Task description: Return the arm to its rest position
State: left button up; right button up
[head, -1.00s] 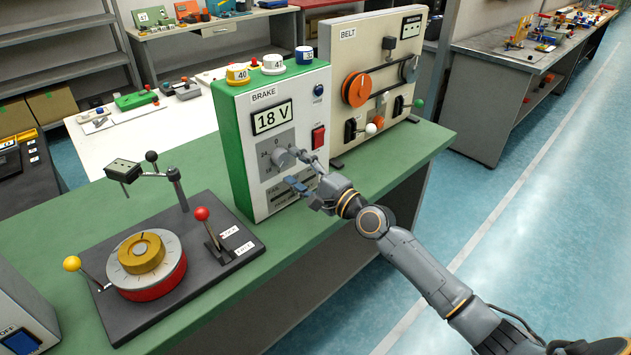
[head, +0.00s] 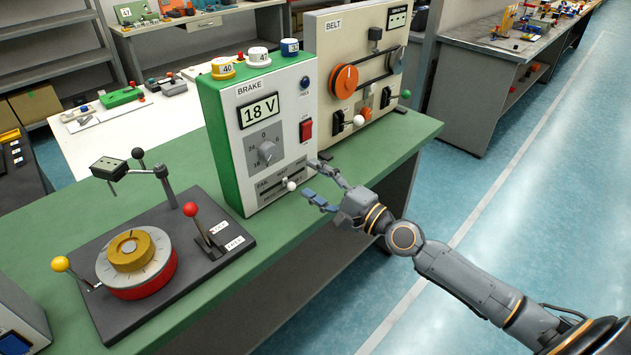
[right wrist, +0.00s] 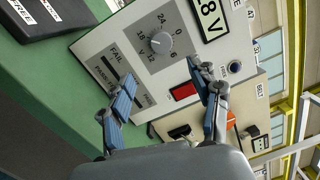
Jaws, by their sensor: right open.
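My right gripper (head: 318,184) is open and empty, just in front of the lower right of the BRAKE unit (head: 222,140), which is a green and white box. Its grey knob (head: 267,152) is clear of the fingers. A white-tipped slider lever (head: 291,186) sits low on the panel, close to the fingers. My left gripper is not in view.
The BELT unit (head: 345,44) stands behind on the same green bench (head: 300,238). A dark base with a dial (head: 136,262), red lever (head: 191,210) and yellow lever (head: 61,264) lies at left. The floor (head: 480,220) to the right is open.

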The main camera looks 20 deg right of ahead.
jog(key=s+d+f+n+g+h, duration=0.1)
jog(key=d+f+n+g+h, duration=0.15)
jog(key=f, duration=0.95)
jog(key=s+d+f+n+g+h, duration=0.1)
jog(key=d+f+h, duration=0.25)
jog(key=f, duration=0.95)
jog(key=s+f+n+g, duration=0.2)
jog(key=s+f, duration=0.3)
jog(key=f, duration=0.3)
jog(key=s+f+n+g, duration=0.1)
jog(key=s+f+n, duration=0.1)
jog(key=s+f, duration=0.45)
jog(key=s+a+f+n+g+h, duration=0.15)
jog(key=s+f+n+g, duration=0.25)
jog(key=s+f, duration=1)
jog(key=s+a+f+n+g, duration=0.2)
jog(key=s+a+f+n, duration=0.1)
jog(key=s, duration=0.8)
jog(key=s+a+f+n+g, duration=0.3)
jog(key=s+f, duration=0.3)
jog(key=s, duration=0.5)
jog(key=shift+f, duration=0.2)
